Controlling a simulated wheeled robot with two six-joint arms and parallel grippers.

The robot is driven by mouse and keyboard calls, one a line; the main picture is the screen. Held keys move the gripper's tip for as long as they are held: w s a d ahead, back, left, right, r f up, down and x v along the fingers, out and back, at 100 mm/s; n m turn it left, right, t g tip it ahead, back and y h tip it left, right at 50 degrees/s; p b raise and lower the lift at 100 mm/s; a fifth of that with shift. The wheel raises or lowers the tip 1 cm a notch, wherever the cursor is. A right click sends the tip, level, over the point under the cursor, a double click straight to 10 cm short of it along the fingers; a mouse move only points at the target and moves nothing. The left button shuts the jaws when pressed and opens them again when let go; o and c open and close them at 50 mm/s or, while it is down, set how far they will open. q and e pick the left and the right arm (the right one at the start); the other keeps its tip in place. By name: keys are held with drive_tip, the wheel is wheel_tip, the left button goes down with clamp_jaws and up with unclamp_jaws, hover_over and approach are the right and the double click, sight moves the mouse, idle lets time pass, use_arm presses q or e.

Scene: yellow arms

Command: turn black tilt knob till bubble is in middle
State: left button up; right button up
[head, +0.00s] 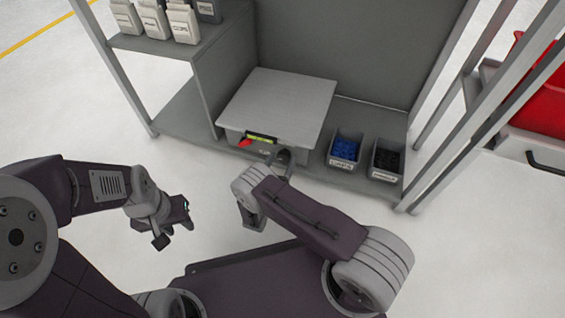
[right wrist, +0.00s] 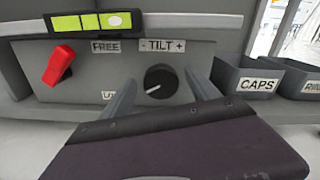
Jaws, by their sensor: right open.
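The black tilt knob (right wrist: 161,82) is on the grey panel under the "- TILT +" label, its white pointer mark towards the lower left. The green vial (right wrist: 90,23) runs along the panel's top edge; its pale bubble (right wrist: 115,20) sits at the right end, right of the middle marks. The vial also shows in the head view (head: 262,137). My right gripper (right wrist: 161,92) is open, one finger on each side of the knob; contact cannot be told. It also shows in the head view (head: 284,158). My left gripper (head: 178,223) is open and empty over the floor.
A red switch (right wrist: 59,65) at FREE is left of the knob. A bin of blue caps (head: 345,148) and a bin of black parts (head: 385,161) stand right of the grey box (head: 283,100). Shelf posts (head: 119,80) flank the bay.

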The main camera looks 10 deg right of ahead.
drive_tip(key=shift+w+d, duration=0.35)
drive_tip(key=shift+w, duration=0.2)
drive_tip(key=c, duration=1.4)
drive_tip(key=shift+o, duration=0.2)
drive_tip(key=shift+r, duration=0.1)
drive_tip(key=shift+m, duration=0.3)
drive_tip(key=m+p, duration=0.1)
drive_tip(key=m, duration=0.1)
drive_tip(key=shift+s+d+r+m+p, duration=0.1)
drive_tip(key=shift+m+p, duration=0.25)
drive_tip(key=shift+m, duration=0.05)
drive_tip(key=m+p, duration=0.2)
drive_tip(key=m, duration=0.2)
drive_tip(key=shift+d, duration=0.1)
drive_tip(key=m+p, duration=0.1)
drive_tip(key=m, duration=0.3)
drive_tip(key=shift+s+d+m, duration=0.1)
drive_tip(key=shift+m, duration=0.3)
drive_tip(key=shift+f+m+p, duration=0.2)
drive_tip(key=shift+m+p, duration=0.2)
drive_tip(key=shift+m, duration=0.5)
drive_tip(key=shift+f+m+p, duration=0.15)
drive_tip(key=shift+m+p, duration=0.25)
drive_tip(key=shift+m, duration=0.5)
